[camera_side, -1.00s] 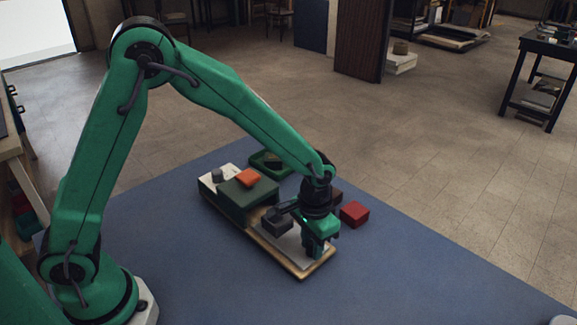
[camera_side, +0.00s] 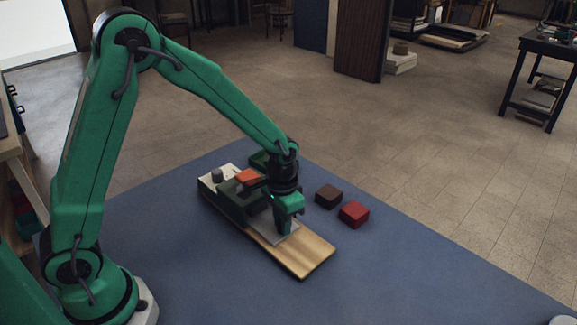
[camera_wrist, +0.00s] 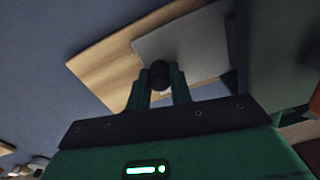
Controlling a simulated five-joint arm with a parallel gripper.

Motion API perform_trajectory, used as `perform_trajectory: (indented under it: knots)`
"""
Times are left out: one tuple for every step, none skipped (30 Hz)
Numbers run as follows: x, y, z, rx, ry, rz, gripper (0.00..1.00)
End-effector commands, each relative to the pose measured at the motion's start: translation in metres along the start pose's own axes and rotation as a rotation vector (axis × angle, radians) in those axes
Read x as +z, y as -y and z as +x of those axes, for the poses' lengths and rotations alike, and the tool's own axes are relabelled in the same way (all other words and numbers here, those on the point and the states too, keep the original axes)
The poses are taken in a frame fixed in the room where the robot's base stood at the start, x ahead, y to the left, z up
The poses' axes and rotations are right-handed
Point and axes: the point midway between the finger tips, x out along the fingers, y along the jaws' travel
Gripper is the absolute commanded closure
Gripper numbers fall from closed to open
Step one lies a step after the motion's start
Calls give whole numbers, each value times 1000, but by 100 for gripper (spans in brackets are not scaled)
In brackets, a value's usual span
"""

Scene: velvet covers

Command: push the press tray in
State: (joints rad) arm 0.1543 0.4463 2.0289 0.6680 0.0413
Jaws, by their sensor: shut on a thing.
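The press is a dark green body (camera_side: 236,208) on a pale base, with an orange-red block (camera_side: 247,176) on top. Its grey tray (camera_wrist: 185,45) lies on a wooden board (camera_side: 300,258) and runs up to the green body at the right of the wrist view. The tray's outer edge is well inboard of the board's bare near end. My gripper (camera_side: 284,230) points down at the tray's outer end. In the wrist view my gripper (camera_wrist: 160,88) is shut on a dark round knob (camera_wrist: 159,74). The inner part of the tray is hidden.
A brown block (camera_side: 328,196) and a red block (camera_side: 354,214) lie on the blue table cover (camera_side: 400,265) to the right. A green dish (camera_side: 258,158) sits behind the press, partly hidden by my arm.

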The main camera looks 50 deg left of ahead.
Motion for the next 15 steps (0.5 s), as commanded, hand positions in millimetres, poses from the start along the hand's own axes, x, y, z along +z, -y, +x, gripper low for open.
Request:
perform_trajectory:
  knots:
    - [0, 7, -1, 0, -4, -5, 100]
    - [1, 10, -1, 0, -4, -4, 100]
    - [1, 12, -1, 0, -5, -2, 100]
    - [1, 13, -1, 0, -5, -2, 100]
    - [2, 14, -1, 0, -5, -1, 100]
    - [2, 15, -1, 0, -5, -1, 100]
    - [2, 15, -1, 0, -5, -1, 100]
    - [2, 15, -1, 0, -5, -1, 100]
    - [2, 15, -1, 0, -5, -1, 100]
    - [2, 15, -1, 0, -5, -1, 100]
    - [2, 15, -1, 0, -4, -1, 100]
    - [2, 15, -1, 0, -4, -2, 100]
    - [2, 15, -1, 0, -4, -2, 100]
    - [2, 15, -1, 0, -4, -2, 77]
    - [2, 15, -1, 0, -4, -2, 69]
